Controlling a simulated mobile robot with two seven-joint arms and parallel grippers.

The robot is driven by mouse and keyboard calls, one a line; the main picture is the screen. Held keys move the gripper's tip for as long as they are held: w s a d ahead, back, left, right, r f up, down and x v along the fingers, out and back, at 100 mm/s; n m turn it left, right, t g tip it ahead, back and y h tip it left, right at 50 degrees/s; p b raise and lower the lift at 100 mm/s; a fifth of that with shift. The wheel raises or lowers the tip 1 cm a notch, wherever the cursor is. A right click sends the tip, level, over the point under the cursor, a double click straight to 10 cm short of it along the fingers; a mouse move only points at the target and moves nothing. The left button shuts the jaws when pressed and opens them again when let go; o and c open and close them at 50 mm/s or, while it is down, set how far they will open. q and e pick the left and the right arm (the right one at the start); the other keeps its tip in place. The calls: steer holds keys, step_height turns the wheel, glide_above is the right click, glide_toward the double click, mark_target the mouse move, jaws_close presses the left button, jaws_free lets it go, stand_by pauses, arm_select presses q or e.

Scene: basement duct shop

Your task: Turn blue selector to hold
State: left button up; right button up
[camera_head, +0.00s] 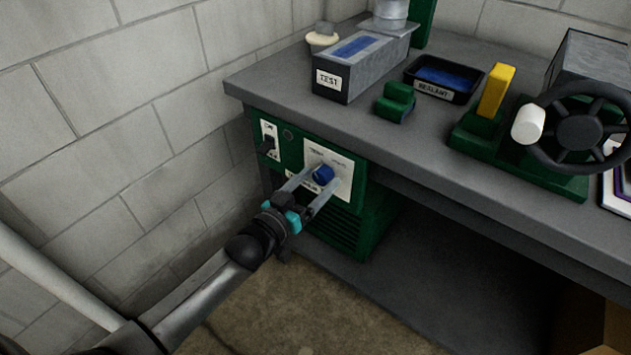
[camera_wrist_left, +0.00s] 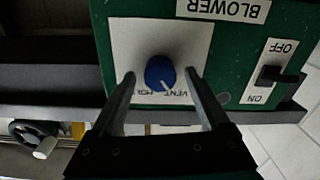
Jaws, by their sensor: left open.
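The blue selector (camera_head: 323,174) is a round knob on a white plate (camera_head: 343,168) on the green panel under the bench. It also shows in the left wrist view (camera_wrist_left: 159,71), where the picture is upside down. There its white pointer line slants toward the "VENT" label; the "HOLD" label (camera_wrist_left: 139,92) is partly hidden by a finger. My left gripper (camera_head: 320,182) is open, with its fingertips either side of the knob. The wrist view shows a gap between each fingertip and the knob. My right gripper is in neither view.
A black ON/OFF switch (camera_head: 268,145) is beside the selector plate. The grey bench top (camera_head: 300,110) overhangs the panel. On it are a TEST box (camera_head: 331,91), a sealant tray (camera_head: 433,92) and a black handwheel (camera_head: 580,132). A block wall (camera_head: 100,130) stands at left.

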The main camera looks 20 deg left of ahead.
arm_select(q)
jaws_close()
stand_by(0.5)
